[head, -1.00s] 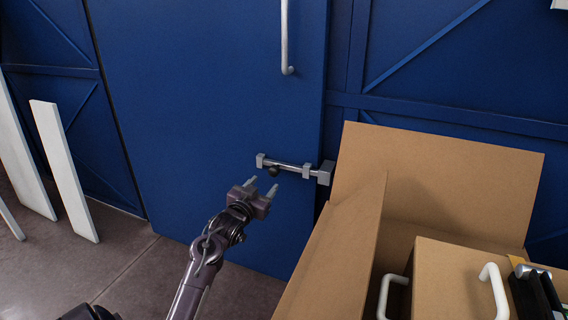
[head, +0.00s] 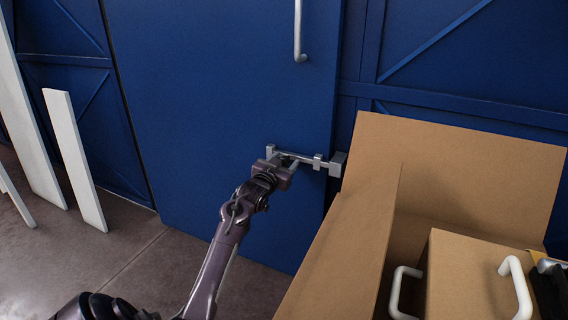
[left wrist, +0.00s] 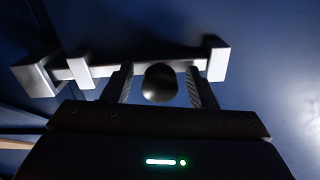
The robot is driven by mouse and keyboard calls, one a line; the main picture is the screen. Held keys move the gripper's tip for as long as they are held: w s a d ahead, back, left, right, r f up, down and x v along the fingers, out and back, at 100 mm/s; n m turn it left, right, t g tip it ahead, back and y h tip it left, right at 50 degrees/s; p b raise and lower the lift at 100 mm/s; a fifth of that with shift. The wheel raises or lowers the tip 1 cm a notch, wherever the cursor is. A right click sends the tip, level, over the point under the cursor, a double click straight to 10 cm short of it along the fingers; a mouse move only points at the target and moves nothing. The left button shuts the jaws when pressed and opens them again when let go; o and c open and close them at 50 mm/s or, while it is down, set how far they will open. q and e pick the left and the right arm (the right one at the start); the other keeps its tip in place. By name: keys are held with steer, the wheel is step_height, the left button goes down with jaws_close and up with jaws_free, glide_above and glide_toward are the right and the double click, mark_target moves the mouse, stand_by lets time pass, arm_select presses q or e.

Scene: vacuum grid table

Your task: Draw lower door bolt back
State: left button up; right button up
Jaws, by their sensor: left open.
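The lower door bolt (head: 305,158) is a grey metal rod in brackets, low on the blue door (head: 225,110). Its right end reaches the grey keeper block (head: 337,164) at the door's right edge. My left gripper (head: 283,161) is at the bolt's left half. In the left wrist view the bolt bar (left wrist: 110,68) crosses above the gripper (left wrist: 161,88). Its dark round knob (left wrist: 160,83) sits between the two open fingers, with a gap showing on each side. In the head view the gripper hides the knob. My right gripper is not in view.
An open cardboard box (head: 455,150) stands right of my left arm, its flap close to the door edge. White handles (head: 517,287) show at the box. White boards (head: 75,160) lean at the left. A vertical door handle (head: 299,30) is above the bolt.

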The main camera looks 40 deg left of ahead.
arm_select(q)
jaws_close()
steer(key=a, duration=0.2)
steer(key=s+a+p, duration=0.1)
steer(key=a, duration=0.1)
steer(key=shift+s+a, duration=0.15)
steer(key=shift+s, duration=0.05)
steer(key=shift+c, duration=1.6)
jaws_free()
steer(key=shift+a+r, duration=0.1)
steer(key=o, duration=0.3)
